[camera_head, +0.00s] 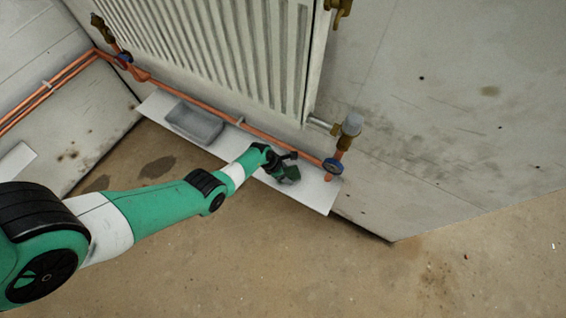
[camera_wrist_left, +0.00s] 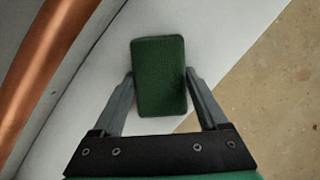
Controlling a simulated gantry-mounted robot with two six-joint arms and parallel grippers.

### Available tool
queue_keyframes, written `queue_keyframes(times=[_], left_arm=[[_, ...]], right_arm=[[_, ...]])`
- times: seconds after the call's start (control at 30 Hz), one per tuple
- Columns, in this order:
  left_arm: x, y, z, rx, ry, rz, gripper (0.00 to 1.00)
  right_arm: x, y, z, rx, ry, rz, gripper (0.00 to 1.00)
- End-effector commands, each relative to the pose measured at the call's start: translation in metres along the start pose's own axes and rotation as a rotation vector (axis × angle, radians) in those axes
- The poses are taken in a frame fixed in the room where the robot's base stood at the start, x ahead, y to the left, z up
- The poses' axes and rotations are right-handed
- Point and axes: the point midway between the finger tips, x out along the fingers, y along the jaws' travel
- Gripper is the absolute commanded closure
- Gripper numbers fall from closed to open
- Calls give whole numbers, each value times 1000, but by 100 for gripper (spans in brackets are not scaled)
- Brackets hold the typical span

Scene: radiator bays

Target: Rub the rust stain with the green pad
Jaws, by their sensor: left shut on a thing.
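My left gripper (camera_head: 287,168) reaches in from the left, over the white board below the radiator. It is shut on the green pad (camera_wrist_left: 159,90), a dark green block whose sides lie between the two fingers. In the head view the pad (camera_head: 291,174) is small and partly hidden by the gripper. The pad is over the white board (camera_head: 318,195); I cannot tell whether it touches it. No rust stain shows clearly on the board; part of it is behind my arm. A small brownish mark (camera_head: 489,91) is on the right wall. My right gripper is not in view.
The radiator (camera_head: 225,50) stands above the board. A grey tray (camera_head: 194,123) sits on the board's left part. Bare floor (camera_head: 270,260) lies open in front.

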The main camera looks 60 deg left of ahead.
Motion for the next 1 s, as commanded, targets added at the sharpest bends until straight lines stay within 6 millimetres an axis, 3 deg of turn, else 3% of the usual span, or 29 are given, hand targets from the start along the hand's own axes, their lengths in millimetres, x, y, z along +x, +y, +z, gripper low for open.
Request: queue_keyframes(times=[0.2,0.47,1.0], left_arm=[[7,-16,13,2,2,-2,68],[5,-18,16,0,2,-2,68],[-1,7,-9,-1,2,-1,68]], right_arm=[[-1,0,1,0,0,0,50],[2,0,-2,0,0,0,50],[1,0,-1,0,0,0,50]])
